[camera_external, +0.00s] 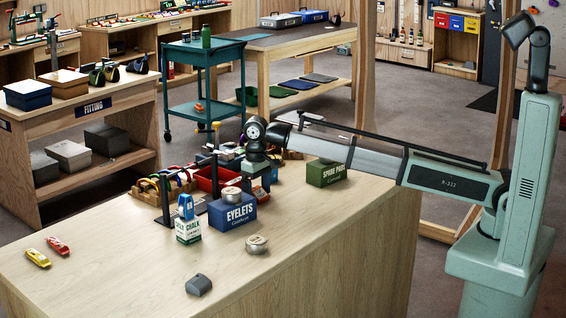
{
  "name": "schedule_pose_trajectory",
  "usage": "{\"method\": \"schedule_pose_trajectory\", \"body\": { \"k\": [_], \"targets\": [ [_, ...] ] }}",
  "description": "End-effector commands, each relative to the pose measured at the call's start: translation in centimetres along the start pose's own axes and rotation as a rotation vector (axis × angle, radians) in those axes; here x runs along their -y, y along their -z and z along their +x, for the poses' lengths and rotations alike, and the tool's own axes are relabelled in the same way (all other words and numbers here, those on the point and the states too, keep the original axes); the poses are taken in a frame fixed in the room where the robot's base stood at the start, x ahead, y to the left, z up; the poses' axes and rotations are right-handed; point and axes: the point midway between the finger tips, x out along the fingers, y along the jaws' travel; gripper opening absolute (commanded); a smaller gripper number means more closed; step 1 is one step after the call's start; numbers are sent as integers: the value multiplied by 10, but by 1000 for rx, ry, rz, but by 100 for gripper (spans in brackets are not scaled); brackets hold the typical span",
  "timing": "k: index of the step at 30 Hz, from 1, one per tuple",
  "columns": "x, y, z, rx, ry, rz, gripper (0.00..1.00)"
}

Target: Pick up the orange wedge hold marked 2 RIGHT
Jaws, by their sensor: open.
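I cannot make out an orange wedge hold marked 2 RIGHT in this view; it may be hidden among the things at the back of the bench. A dark grey block (199,285), shaped like a wedge, lies alone near the bench's front edge. My gripper (257,178) hangs from the dark wrist over the crowded back part of the bench, behind the blue eyelets box. It is open; its fingertips are small and partly hidden.
The blue EYELETS box (233,213) bears a round tin. A chalk box (188,230), another tin (257,244), a green spare-pads box (326,173), a red bin (205,178) and black posts (165,197) stand nearby. Yellow (38,258) and red (58,245) pieces lie left. The front is mostly clear.

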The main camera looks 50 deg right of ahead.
Motion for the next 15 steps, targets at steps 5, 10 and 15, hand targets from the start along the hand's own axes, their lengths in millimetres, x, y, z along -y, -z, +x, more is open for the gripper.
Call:
{"method": "schedule_pose_trajectory", "body": {
  "k": [5,10,15],
  "targets": [
    [0,0,0,0,0,0,77],
    [0,0,0,0,0,0,60],
    [0,0,0,0,0,0,44]
  ]
}}
